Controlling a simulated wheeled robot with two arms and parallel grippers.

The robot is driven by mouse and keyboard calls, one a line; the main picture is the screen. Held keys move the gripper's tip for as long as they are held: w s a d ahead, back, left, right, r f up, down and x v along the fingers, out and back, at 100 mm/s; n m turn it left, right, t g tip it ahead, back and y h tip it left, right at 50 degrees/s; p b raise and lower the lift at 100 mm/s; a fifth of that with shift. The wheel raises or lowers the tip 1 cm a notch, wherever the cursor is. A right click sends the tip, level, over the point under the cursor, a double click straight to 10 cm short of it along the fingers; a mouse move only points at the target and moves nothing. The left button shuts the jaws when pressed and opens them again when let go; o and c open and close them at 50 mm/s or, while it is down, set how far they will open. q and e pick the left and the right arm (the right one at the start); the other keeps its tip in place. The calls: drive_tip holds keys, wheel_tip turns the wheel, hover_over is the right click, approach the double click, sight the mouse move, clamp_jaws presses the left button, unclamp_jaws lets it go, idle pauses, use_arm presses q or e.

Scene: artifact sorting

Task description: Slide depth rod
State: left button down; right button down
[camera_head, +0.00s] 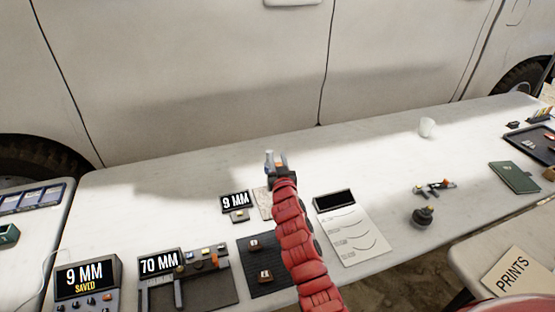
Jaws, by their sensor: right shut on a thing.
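My right gripper (276,161) is at the end of the red arm, over the middle of the table, with its fingers pointing away from me. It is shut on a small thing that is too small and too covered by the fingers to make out. A depth rod cannot be clearly told in this view. A small gauge-like piece (239,215) lies just left of my wrist, under a black "9 MM" readout (235,202). A pale textured slab (263,203) is beside it, partly hidden by my arm. My left gripper is not in view.
A caliper (163,291) lies at front left by a "70 MM" display (160,262) and a "9 MM SAVED" box (85,276). A black mat (254,287) and white sheet (352,235) flank my arm. A white cup (427,127) stands right; the table's back middle is clear.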

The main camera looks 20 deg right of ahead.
idle(0.7)
wheel_tip(320, 180, up, 3)
drive_tip(key=shift+r+p, duration=0.2)
drive_tip(key=shift+p, duration=0.6)
drive_tip(key=c, duration=0.6)
unclamp_jaws()
drive_tip(key=shift+s, duration=0.1)
drive_tip(key=s+a+b, duration=0.2)
drive_tip(key=s+b, duration=0.1)
drive_tip(key=s, duration=1.4)
drive_tip(key=shift+a, duration=0.3)
